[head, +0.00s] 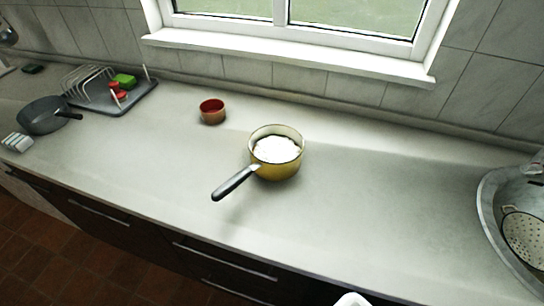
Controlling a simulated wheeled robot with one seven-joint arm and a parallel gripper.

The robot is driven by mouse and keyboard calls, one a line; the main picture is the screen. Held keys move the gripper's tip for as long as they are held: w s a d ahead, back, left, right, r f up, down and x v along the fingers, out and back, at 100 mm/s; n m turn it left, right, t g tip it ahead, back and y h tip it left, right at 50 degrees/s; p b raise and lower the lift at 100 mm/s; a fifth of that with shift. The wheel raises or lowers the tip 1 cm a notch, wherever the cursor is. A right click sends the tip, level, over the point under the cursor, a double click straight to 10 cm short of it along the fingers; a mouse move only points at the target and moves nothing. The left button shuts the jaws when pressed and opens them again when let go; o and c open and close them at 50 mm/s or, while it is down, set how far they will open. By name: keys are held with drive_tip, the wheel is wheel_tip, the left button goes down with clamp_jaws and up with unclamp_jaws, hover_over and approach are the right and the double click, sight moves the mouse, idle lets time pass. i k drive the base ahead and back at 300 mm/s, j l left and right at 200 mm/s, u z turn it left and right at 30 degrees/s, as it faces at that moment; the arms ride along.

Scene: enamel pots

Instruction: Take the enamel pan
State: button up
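The enamel pan (278,170) is yellow outside with a pale rim and stands upright on the grey counter. White contents, or a white inside, show in it; I cannot tell which. Its dark handle (234,184) points to the lower left, toward the counter's front edge. A small white shape at the bottom edge of the head view may be part of my arm. My gripper's fingers do not show.
A small red bowl (212,111) stands behind and left of the pan. A dish rack (104,92), a grey pan (42,116) and a white item (17,142) are at the left. A sink (508,222) is at the right. The counter around the pan is clear.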

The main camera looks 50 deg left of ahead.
sight(277, 151)
drive_tip(key=u, duration=1.85)
drive_tip(key=j+u, duration=0.4)
drive_tip(key=i+j+u, duration=0.1)
drive_tip(key=j+u, duration=0.3)
drive_tip(key=l, duration=0.1)
